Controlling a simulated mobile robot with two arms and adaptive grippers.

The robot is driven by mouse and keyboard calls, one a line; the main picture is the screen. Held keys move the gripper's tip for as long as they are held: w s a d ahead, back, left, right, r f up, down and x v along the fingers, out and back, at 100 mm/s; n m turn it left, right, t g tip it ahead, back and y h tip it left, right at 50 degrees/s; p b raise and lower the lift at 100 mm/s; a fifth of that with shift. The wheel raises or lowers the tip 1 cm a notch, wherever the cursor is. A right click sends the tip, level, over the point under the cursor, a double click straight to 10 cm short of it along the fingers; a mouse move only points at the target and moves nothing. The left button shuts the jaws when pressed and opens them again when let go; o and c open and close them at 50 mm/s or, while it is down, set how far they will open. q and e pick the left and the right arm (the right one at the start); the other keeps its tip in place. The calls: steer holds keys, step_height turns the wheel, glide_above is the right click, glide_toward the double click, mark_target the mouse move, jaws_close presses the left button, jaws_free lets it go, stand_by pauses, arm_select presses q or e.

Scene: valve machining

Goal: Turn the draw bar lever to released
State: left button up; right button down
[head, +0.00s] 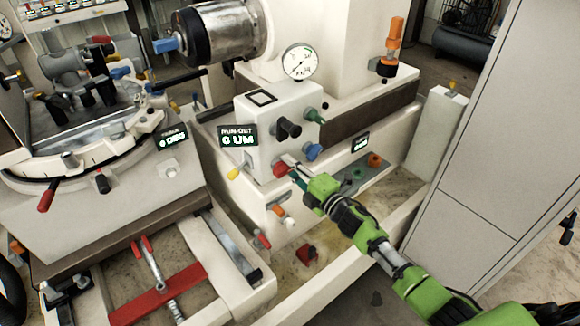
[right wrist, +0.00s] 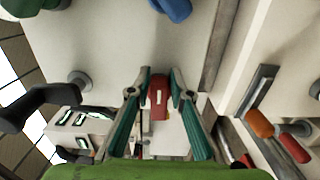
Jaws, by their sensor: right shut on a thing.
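A red lever (head: 280,170) sticks out low on the front of the white headstock box (head: 262,112). No label naming the draw bar shows. My right gripper (head: 290,167) reaches in from the lower right and is shut on this lever. In the right wrist view the red lever (right wrist: 158,97) lies between the two teal and grey fingers of the right gripper (right wrist: 160,82). The lever's base is partly hidden by the fingers in the head view. My left gripper is not in view.
Close to the right gripper are a blue knob (head: 313,151), a black knob (head: 289,128), a green knob (head: 315,116) and a yellow knob (head: 233,174). A run-out display (head: 238,136) reads 0 UM. A grey cabinet (head: 480,130) stands at the right.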

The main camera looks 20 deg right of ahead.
steer(key=c, duration=2)
jaws_free()
steer(key=shift+s+a+f, duration=0.1)
steer(key=shift+a+f, duration=0.05)
steer(key=shift+f, duration=0.15)
steer(key=shift+o, duration=0.2)
steer(key=shift+r, duration=0.15)
steer(key=v, duration=1.2)
steer(key=s+d+f+m+g+h, duration=0.2)
steer(key=s+f+m, duration=0.25)
steer(key=f, duration=0.65)
steer(key=s+d+f+m+g+h, duration=0.1)
steer(key=s+f+m+g+h, duration=0.3)
steer(key=f, duration=0.7)
steer(key=s+d+f+m+g, duration=0.1)
steer(key=s+d+f+m, duration=0.15)
steer(key=s+f, duration=0.55)
steer(key=s+a+f+m+g, duration=0.2)
steer(key=s+f, duration=0.5)
steer(key=s, duration=0.4)
steer(key=s+a+f+m+g, duration=0.3)
steer(key=s+f, duration=0.4)
steer(key=s, duration=0.4)
steer(key=s+a+f+m+g, duration=0.3)
steer(key=s+f, duration=0.4)
steer(key=s, duration=0.4)
steer(key=shift+s+f+g, duration=0.2)
steer(key=shift+f+g, duration=0.15)
steer(key=shift+g, duration=0.15)
